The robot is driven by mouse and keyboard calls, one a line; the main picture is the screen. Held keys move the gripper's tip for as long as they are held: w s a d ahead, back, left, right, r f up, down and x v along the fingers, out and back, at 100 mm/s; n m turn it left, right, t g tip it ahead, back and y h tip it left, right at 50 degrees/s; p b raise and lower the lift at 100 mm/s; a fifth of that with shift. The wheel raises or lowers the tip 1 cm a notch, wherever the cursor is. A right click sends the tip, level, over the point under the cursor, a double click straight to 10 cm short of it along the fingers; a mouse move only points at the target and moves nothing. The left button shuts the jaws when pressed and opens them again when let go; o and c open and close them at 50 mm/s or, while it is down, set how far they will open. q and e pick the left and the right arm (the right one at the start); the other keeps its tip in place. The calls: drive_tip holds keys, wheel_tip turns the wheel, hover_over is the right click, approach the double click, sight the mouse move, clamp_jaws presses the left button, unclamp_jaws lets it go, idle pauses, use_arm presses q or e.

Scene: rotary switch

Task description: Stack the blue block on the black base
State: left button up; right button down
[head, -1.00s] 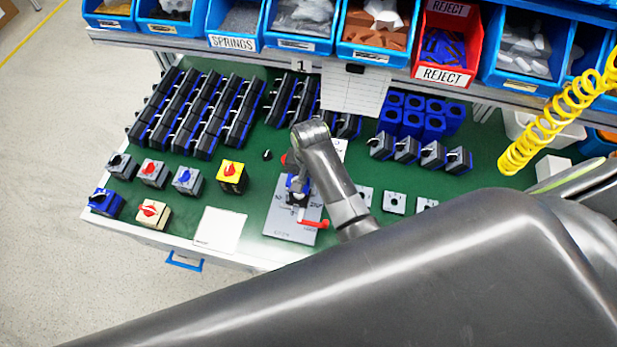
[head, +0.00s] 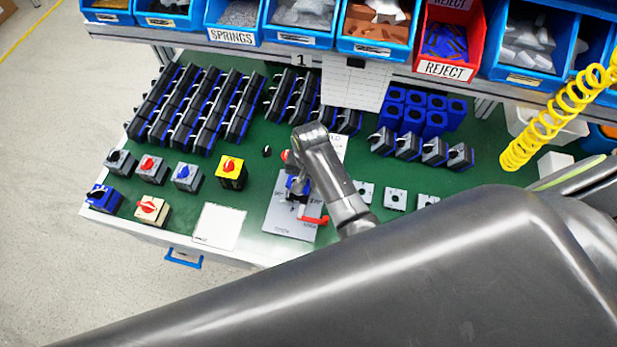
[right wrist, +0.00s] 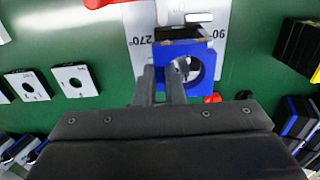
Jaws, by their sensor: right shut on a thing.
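My right gripper (head: 297,182) is over the grey plate at the front of the bench. In the right wrist view the gripper (right wrist: 161,84) is shut on the left side of the blue block (right wrist: 213,76), which has a large round hole. The blue block (head: 303,188) is partly hidden by the gripper in the head view. Dark parts show at the block's far edge in the wrist view; I cannot tell whether they are the black base or whether the block touches it. My left gripper is not in view.
The grey plate (head: 283,222) has angle marks and a red handle (head: 314,220). Finished switches stand to its left, beside a white card (head: 219,226). Grey square plates (head: 395,199) lie to its right. Rows of black blocks (head: 215,110) and blue blocks (head: 434,122) stand behind, below the bin shelf.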

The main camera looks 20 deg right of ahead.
drive_tip(key=shift+f, duration=0.4)
drive_tip(key=c, duration=1.4)
unclamp_jaws()
drive_tip(key=shift+r, duration=0.1)
drive_tip(key=shift+c, duration=0.2)
drive_tip(key=shift+r, duration=0.1)
